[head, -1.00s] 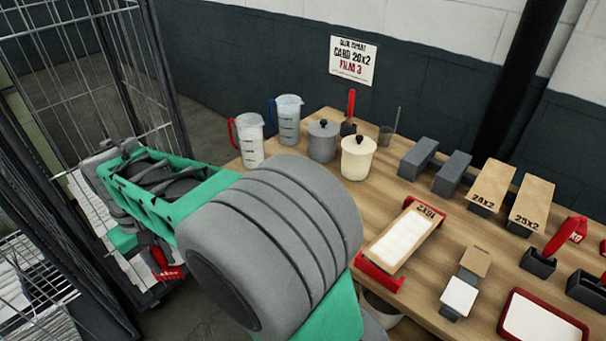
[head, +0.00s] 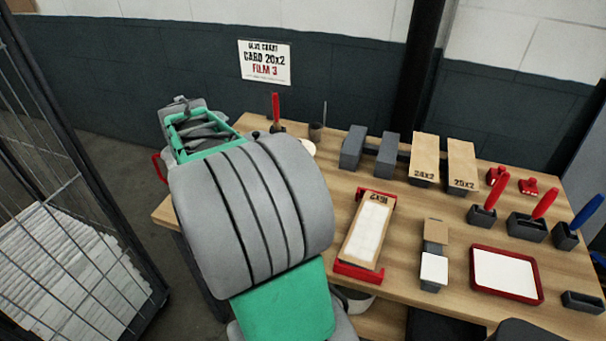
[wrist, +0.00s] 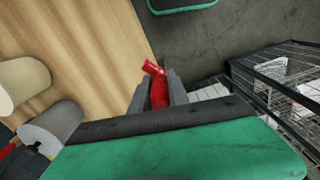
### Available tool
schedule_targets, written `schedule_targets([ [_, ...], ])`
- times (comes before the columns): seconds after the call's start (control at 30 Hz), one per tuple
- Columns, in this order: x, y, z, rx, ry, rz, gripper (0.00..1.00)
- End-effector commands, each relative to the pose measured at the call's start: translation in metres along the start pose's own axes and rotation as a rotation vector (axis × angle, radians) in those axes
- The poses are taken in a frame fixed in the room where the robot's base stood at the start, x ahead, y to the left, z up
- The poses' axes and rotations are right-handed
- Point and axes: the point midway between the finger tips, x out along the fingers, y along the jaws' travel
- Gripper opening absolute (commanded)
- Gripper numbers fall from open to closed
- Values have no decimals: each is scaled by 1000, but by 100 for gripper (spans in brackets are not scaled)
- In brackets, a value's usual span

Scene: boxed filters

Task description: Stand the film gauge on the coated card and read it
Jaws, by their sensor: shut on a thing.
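My gripper (wrist: 157,88) shows in the wrist view, its two grey fingers shut on a red tool (wrist: 158,92), which looks like the film gauge; its markings cannot be read. A small tan card with a white lower half (head: 434,268), which looks like the coated card, lies on a dark block on the table. The gauge is apart from it.
A red-ended holder with a white-topped board (head: 367,235) and a red tray (head: 507,303) flank the card. Labelled boards (head: 424,155) stand behind, with red-handled tools in dark holders (head: 482,215) at right. A wire cage (head: 75,230) stands left. A wall sign (head: 265,63) reads card 20x2, film 3.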

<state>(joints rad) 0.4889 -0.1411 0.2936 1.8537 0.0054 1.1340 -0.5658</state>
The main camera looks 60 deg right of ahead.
Motion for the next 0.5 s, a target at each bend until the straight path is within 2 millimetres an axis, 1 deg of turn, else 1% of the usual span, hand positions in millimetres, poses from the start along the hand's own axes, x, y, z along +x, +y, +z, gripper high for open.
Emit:
schedule_targets([
  [0.03,-10,31,19,10,-1,-1,0],
  [0.07,-13,47,31,2,-2,-2,0],
  [0.1,-16,69,48,-7,-2,-2,0],
  [0.17,-21,99,77,-22,-1,-2,0],
  [0.2,-25,117,98,-34,-1,-2,0],
  [0.27,-30,141,132,-49,0,-3,0],
  [0.3,-33,155,155,-58,0,-3,0],
  [0.33,-35,164,173,-67,0,-3,0],
  [0.37,-37,172,191,-74,0,-4,0],
  [0.4,-40,182,215,-84,0,-4,0],
  [0.5,-45,196,267,-108,1,-4,0],
])
